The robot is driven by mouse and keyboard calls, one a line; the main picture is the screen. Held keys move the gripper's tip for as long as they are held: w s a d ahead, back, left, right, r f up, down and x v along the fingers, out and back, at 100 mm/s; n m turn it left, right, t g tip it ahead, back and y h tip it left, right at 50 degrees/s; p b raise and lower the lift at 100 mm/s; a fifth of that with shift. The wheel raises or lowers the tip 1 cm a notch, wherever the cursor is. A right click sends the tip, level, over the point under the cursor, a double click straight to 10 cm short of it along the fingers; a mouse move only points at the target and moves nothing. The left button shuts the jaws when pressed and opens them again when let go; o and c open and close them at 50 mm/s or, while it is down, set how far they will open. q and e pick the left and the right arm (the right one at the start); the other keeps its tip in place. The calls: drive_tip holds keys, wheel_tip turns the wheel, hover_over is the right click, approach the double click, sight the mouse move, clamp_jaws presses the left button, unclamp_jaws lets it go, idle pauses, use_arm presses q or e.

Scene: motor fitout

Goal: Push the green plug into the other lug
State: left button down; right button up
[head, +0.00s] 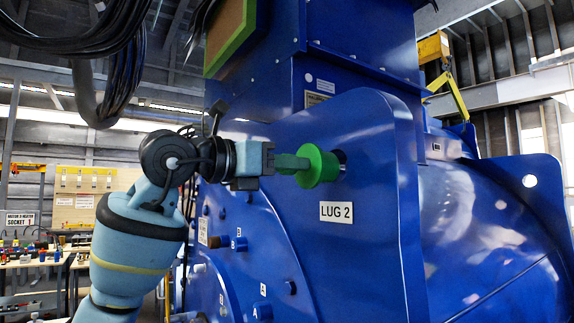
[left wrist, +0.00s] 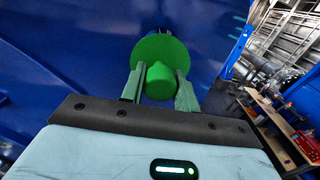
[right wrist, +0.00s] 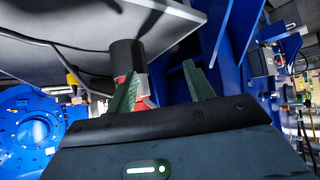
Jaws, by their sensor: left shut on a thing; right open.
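The green plug (head: 317,166) has a round flange and a smaller grip knob. My left gripper (head: 283,163) is shut on its knob, and the plug also shows between the fingers in the left wrist view (left wrist: 160,62). The plug is at the dark hole of the blue lug (head: 380,185) marked LUG 2 (head: 336,212). Its flange looks slightly apart from the lug face, and I cannot tell how deep its far end sits in the hole. My right gripper (right wrist: 165,90) shows only in the right wrist view, open.
The large blue motor (head: 490,235) fills the right side. A green-edged panel (head: 232,38) and black cables (head: 75,40) hang above my left arm. Workbenches (head: 38,260) stand at the far left. A dark cylinder (right wrist: 127,58) and a grey panel (right wrist: 90,30) are near my right gripper.

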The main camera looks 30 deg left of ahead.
sight(315, 166)
use_arm(q)
drive_tip(key=shift+x, duration=3)
drive_tip(key=c, duration=1)
unclamp_jaws()
drive_tip(key=shift+o, duration=0.2)
drive_tip(key=v, duration=0.7)
drive_tip(key=shift+s+a, duration=0.2)
drive_tip(key=shift+s, duration=0.15)
